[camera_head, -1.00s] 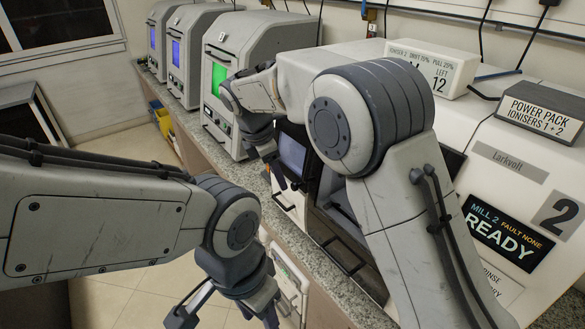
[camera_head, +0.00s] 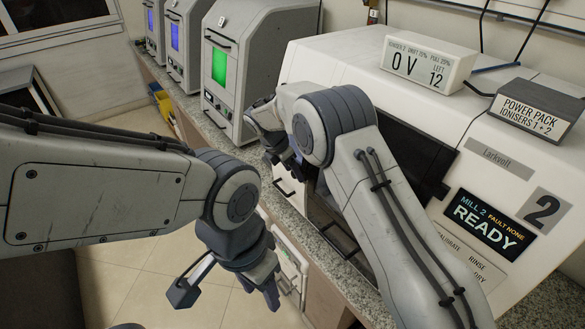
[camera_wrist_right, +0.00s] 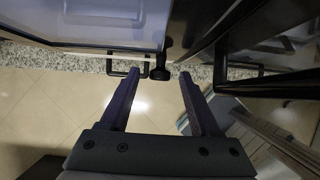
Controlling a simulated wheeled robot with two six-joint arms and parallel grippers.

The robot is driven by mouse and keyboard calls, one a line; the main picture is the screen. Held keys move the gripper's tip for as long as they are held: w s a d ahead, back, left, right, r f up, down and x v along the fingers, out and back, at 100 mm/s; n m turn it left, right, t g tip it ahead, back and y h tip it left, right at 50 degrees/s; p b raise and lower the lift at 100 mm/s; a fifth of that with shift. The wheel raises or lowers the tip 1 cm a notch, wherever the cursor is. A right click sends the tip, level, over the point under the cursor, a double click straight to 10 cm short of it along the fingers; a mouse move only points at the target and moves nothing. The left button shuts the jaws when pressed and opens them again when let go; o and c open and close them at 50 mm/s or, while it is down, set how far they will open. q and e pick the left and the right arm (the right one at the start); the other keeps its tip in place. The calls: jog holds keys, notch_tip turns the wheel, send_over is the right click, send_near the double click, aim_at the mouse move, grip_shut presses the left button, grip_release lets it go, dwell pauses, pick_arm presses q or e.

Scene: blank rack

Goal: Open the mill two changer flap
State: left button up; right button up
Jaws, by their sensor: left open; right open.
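Mill 2 (camera_head: 490,166) is the large white machine at right, with a "MILL 2 FAULT NONE READY" display (camera_head: 489,226). My right gripper (camera_head: 287,160) is in front of its left part, partly hidden by my right arm. In the right wrist view my right gripper (camera_wrist_right: 157,92) is open and empty. Beyond its fingers are a pale panel with a black bar handle (camera_wrist_right: 124,66), a black knob (camera_wrist_right: 160,72) and a dark panel with another handle (camera_wrist_right: 243,68). I cannot tell which panel is the changer flap. My left gripper (camera_head: 225,291) is open and empty, low over the floor.
A granite counter edge (camera_head: 215,133) runs along below the machines. Smaller machines stand at back left, one with a green window (camera_head: 219,67). A sign box (camera_head: 428,66) and a power pack box (camera_head: 535,110) sit on mill 2.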

jog(key=shift+f, duration=0.2)
jog(key=shift+c, duration=0.3)
grip_shut()
dwell(1.1)
